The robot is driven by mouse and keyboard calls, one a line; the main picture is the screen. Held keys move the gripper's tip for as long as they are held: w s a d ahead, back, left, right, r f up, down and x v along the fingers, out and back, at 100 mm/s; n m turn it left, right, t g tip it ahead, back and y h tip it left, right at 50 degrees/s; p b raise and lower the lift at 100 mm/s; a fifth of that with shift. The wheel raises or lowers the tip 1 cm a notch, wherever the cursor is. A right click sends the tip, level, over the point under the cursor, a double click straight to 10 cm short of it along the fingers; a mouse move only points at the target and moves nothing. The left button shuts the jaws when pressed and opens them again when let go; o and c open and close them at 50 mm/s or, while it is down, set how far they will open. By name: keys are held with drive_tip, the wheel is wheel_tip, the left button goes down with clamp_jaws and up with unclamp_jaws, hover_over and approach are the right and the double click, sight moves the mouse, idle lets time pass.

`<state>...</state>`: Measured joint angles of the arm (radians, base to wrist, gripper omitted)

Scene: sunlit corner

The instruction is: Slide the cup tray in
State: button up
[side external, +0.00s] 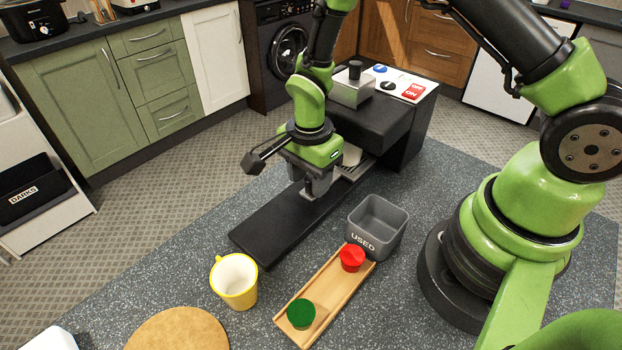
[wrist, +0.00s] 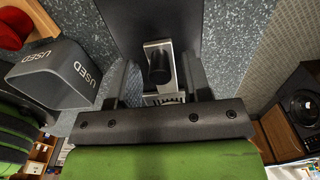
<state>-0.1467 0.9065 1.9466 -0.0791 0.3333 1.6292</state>
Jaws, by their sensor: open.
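A black coffee machine (side external: 385,125) stands at the back of the worktop, with a long flat black base (side external: 265,235) reaching toward the front left. The cup tray (side external: 352,170), a pale metal piece, shows partly behind my gripper at the machine's front; my wrist hides much of it. In the wrist view, a silver bracket with a dark upright knob (wrist: 159,66) stands over the black base. My gripper (side external: 318,188) is low over the base, pointing down. In the wrist view my gripper (wrist: 158,82) is open, with one finger on each side of the bracket; contact cannot be told.
A grey USED bin (side external: 377,228) stands right of the base. A wooden rack (side external: 328,290) holds a red capsule (side external: 352,257) and a green capsule (side external: 301,313). A yellow cup (side external: 235,281) and a round cork mat (side external: 178,332) are at the front left.

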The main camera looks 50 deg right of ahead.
drive_tip(key=shift+r, duration=2.8)
drive_tip(key=shift+r, duration=0.25)
drive_tip(key=s+d+r+n+t+y, duration=0.1)
drive_tip(key=s+r+n+t, duration=0.2)
drive_tip(key=s+r+n, duration=0.4)
drive_tip(key=s+r+n+t+y, duration=0.1)
drive_tip(key=s+r+n+t, duration=0.3)
drive_tip(key=r, duration=1)
drive_tip(key=s+n, duration=0.3)
drive_tip(key=s, duration=0.1)
drive_tip(key=shift+s+d+r, duration=0.15)
drive_tip(key=shift+d, duration=0.2)
